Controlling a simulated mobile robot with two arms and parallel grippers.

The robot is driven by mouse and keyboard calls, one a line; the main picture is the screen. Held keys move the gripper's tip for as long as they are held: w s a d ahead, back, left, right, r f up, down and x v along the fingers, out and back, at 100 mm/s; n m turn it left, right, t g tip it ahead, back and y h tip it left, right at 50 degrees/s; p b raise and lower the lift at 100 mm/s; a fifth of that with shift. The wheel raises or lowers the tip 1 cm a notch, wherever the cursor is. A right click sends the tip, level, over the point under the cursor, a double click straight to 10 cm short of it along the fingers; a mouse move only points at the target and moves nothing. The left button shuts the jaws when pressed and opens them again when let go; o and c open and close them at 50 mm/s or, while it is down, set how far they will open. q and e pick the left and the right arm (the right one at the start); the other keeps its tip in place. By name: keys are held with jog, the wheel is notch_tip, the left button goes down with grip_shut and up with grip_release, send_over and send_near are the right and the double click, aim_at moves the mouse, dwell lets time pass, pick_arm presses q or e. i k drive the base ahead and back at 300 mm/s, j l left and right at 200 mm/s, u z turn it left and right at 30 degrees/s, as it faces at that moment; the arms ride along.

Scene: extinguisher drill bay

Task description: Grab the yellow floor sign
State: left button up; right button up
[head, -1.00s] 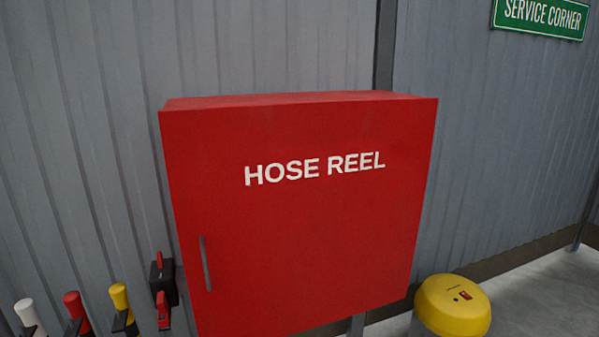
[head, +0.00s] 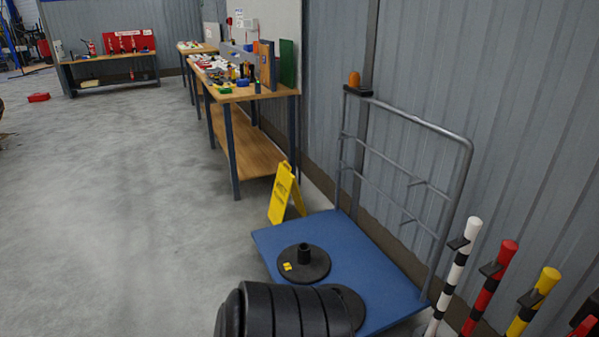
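The yellow floor sign (head: 283,193) stands on the concrete floor as a tilted A-shape, with its two panels spread. It is just behind the far left corner of a blue platform trolley (head: 338,240) and in front of the near end of a workbench. Its lower right part is close to the trolley's edge; I cannot tell whether they touch.
A black round base (head: 303,265) lies on the trolley; a large black ribbed object (head: 285,312) is at the bottom. A wooden workbench (head: 262,152) with items stands behind the sign. Striped and red posts (head: 487,285) stand right.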

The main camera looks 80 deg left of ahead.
aim_at(282, 190)
jog(key=u, duration=2.75)
jog(key=i+j+u, duration=0.4)
jog(key=i+j, duration=0.15)
jog(key=j, duration=0.15)
jog(key=i+j+u, duration=0.4)
jog(key=i+z, duration=0.1)
jog(key=i, duration=0.5)
jog(key=i+j, duration=0.1)
jog(key=i, duration=0.5)
jog(key=i+j+z, duration=0.15)
jog(key=i, duration=0.4)
jog(key=i+j+z, duration=0.1)
jog(key=i, duration=0.5)
jog(key=i+z, duration=0.2)
jog(key=i, duration=0.4)
jog(key=i+j+z, duration=0.2)
jog(key=i, duration=0.45)
